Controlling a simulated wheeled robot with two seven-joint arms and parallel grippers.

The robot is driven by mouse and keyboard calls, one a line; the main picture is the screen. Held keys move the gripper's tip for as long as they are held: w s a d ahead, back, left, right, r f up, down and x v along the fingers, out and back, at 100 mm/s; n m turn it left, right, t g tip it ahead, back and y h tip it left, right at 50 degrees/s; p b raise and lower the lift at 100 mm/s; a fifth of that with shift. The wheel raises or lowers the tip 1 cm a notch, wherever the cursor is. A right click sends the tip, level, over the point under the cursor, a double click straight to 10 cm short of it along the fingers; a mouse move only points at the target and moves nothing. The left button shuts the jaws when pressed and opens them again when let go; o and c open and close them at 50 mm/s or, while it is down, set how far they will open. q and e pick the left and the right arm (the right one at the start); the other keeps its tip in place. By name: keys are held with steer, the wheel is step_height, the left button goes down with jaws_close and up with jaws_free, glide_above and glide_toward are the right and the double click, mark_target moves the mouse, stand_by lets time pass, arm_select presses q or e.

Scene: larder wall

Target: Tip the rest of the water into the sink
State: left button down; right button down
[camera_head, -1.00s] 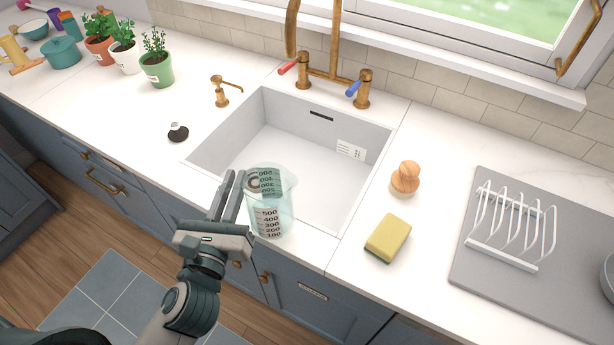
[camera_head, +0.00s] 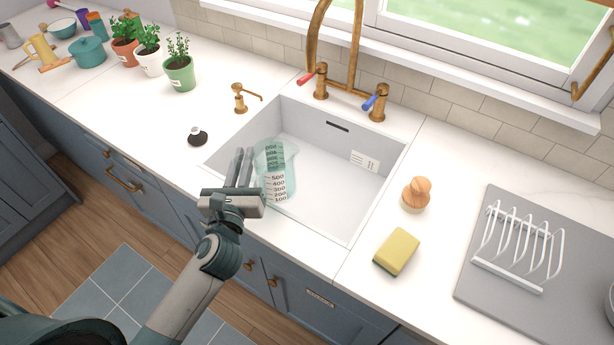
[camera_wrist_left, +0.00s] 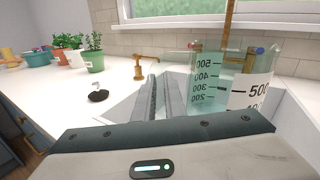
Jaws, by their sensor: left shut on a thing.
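The clear measuring jug (camera_head: 277,172) with dark number marks is over the front left of the white sink (camera_head: 335,185), near upright. It also shows close up in the wrist view (camera_wrist_left: 225,85), where it looks pale blue-green; I cannot clearly tell the water level. My left gripper (camera_head: 244,153) is at the jug's left side, its two fingers close together and shut on the jug. The fingers also show in the wrist view (camera_wrist_left: 161,85); the exact part they grip is hard to see. My right gripper is not in view.
A brass tap (camera_head: 350,90) with red and blue levers stands behind the sink. A soap dispenser (camera_head: 240,98) and black plug (camera_head: 197,136) are to the left. A brush (camera_head: 416,194), sponge (camera_head: 397,251) and white rack (camera_head: 518,245) are on the right. The sink's right part is empty.

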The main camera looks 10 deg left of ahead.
arm_select(q)
steer(key=w+a+f+n+y+p, duration=0.1)
steer(key=w+a+f+p, duration=0.1)
steer(key=w+a, duration=0.2)
steer(key=w+a+f+n+y+p, duration=0.1)
steer(key=w+a, duration=0.4)
steer(key=w, duration=0.6)
steer(key=shift+a+f+g+y+p, duration=0.3)
steer(key=shift+f+y+p, duration=0.2)
steer(key=shift+p, duration=0.35)
